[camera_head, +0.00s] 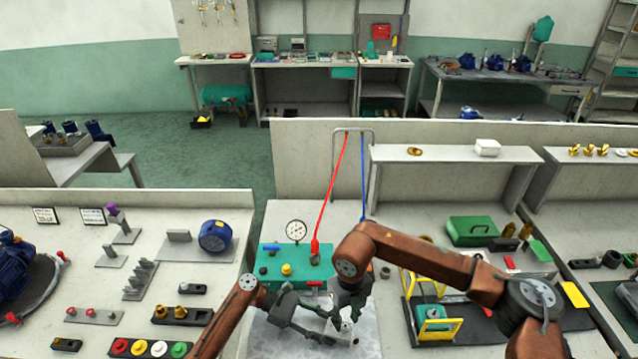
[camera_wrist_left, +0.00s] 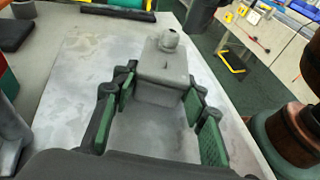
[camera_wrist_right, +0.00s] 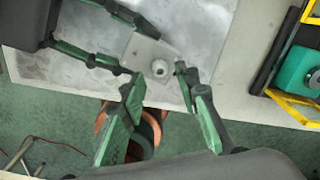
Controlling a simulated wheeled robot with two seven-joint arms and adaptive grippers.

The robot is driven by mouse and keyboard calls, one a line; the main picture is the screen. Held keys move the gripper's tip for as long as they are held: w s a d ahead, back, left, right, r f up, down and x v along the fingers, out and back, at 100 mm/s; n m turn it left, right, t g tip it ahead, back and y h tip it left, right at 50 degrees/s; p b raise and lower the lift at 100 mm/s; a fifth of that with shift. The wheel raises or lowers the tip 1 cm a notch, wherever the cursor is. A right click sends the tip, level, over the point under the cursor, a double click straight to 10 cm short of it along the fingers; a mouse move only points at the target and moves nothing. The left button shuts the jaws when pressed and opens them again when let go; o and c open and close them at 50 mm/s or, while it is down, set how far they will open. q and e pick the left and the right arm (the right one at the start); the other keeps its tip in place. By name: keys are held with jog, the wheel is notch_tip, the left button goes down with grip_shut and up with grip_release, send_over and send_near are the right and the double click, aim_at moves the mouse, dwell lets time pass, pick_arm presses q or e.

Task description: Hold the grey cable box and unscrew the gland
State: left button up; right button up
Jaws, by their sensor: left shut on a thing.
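The grey cable box (camera_wrist_left: 165,75) stands on a pale metal plate, with the round grey gland (camera_wrist_left: 170,38) on its top. It also shows in the right wrist view (camera_wrist_right: 140,48). My left gripper (camera_wrist_left: 160,92) is shut on the box, a finger pad on either side of it. My right gripper (camera_wrist_right: 158,80) is open and empty above the box. Its fingertips are apart, on either side of the gland (camera_wrist_right: 159,67) in that view, with a gap to each. In the head view, the grippers partly hide the box (camera_head: 338,336).
A yellow-framed teal part (camera_head: 434,318) lies to the right. Coloured caps (camera_head: 150,349) and fittings lie on the left bench.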

aim_at(345, 326)
jog(key=shift+f, duration=0.1)
dwell(0.4)
jog(key=shift+f, duration=1.55)
jog(key=shift+c, duration=0.6)
grip_shut()
